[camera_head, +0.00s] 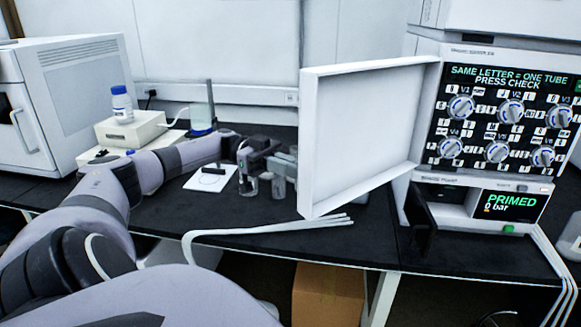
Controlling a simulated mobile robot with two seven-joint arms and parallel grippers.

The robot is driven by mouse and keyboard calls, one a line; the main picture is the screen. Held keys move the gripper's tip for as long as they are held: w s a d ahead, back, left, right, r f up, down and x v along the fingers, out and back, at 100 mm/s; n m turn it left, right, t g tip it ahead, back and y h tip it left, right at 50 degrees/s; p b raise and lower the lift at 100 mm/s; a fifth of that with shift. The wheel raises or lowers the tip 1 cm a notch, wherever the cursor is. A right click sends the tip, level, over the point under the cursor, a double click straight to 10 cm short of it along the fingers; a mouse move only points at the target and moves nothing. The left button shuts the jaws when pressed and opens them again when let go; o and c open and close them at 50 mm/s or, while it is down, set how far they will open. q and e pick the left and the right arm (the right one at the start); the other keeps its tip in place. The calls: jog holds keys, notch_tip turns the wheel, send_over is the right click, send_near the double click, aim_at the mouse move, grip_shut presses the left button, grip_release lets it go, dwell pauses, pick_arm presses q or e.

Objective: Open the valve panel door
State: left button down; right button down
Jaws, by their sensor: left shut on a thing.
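The valve panel door (360,130) is a white, shallow, tray-like panel. It stands swung open to the left of the valve panel (505,122), with its hinged side at the panel's left edge. The panel's knobs and lettering are uncovered. My left gripper (286,170) is at the door's free left edge, shut on the door; the exact grip point is partly hidden behind that edge. My right gripper is not in view.
White tubes (265,231) lie across the black bench in front of the door. A small display (508,205) below the panel reads PRIMED, 0 bar. A cardboard box (327,295) is under the bench.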

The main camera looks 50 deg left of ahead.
pick_arm(q)
jog(key=shift+w+r+t, duration=0.35)
jog(key=shift+t, duration=0.05)
jog(key=c, duration=1.3)
grip_release()
jog(key=shift+w, duration=0.1)
jog(key=shift+o, duration=0.4)
jog(key=shift+w+d+f, duration=0.15)
jog(key=shift+w, duration=0.15)
jog(key=shift+s, duration=0.15)
jog(key=shift+f, duration=0.1)
jog(key=shift+s+a, duration=0.1)
jog(key=shift+a, duration=0.1)
jog(key=b+v, duration=0.2)
jog(key=v, duration=0.5)
